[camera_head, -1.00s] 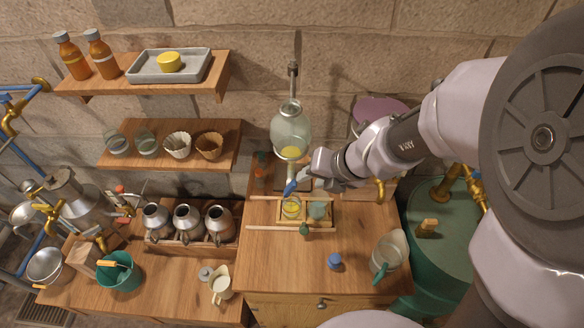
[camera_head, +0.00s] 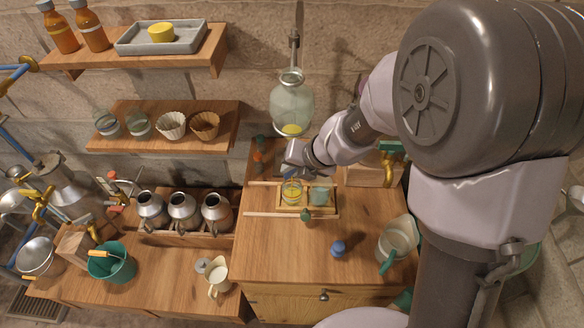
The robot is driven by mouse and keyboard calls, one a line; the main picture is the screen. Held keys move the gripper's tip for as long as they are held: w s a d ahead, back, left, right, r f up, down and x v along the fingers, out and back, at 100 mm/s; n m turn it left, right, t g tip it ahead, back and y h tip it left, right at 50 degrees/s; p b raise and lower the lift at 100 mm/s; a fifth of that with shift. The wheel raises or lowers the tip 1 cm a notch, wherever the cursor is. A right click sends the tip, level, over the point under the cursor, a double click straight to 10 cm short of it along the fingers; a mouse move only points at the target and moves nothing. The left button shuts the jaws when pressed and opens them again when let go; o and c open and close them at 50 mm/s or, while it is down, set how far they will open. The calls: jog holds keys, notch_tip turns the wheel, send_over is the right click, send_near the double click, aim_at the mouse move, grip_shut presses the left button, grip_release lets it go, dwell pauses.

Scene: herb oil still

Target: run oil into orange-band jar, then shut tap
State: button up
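A clear glass flask (camera_head: 292,103) hangs at the wall with a yellow oil layer (camera_head: 292,129) at its bottom. Below it, a glass jar (camera_head: 291,193) with yellow in it stands in a small wooden tray (camera_head: 305,214). Its band is too small to tell the colour for sure. A second, pale green-grey jar (camera_head: 319,195) stands to its right in the tray. My gripper (camera_head: 290,163) is just under the flask, above and behind the yellow jar. It covers the tap area, so the tap and any flow are hidden. Its fingers are too small to read.
Metal cans (camera_head: 183,210) sit in a rack at left. Shelves (camera_head: 165,125) hold cups, filters and bottles.

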grip_shut()
jog(key=b, duration=0.1)
jog(key=y+b, duration=0.1)
jog(key=shift+d+f+b, duration=0.1)
jog(key=shift+f+b, duration=0.15)
jog(key=shift+b, duration=0.1)
jog(key=m+y+b, duration=0.1)
jog(key=y+b, duration=0.1)
jog(key=shift+t+y, duration=0.3)
jog(key=shift+y, duration=0.1)
jog(key=m+y+b, duration=0.1)
jog(key=y+b, duration=0.1)
jog(key=y, duration=0.2)
jog(key=shift+d+t, duration=0.1)
jog(key=shift+t, duration=0.3)
jog(key=m+t+y+b, duration=0.1)
jog(key=y+b, duration=0.1)
jog(key=y, duration=0.1)
jog(key=shift+y, duration=0.4)
jog(key=shift+m, duration=0.3)
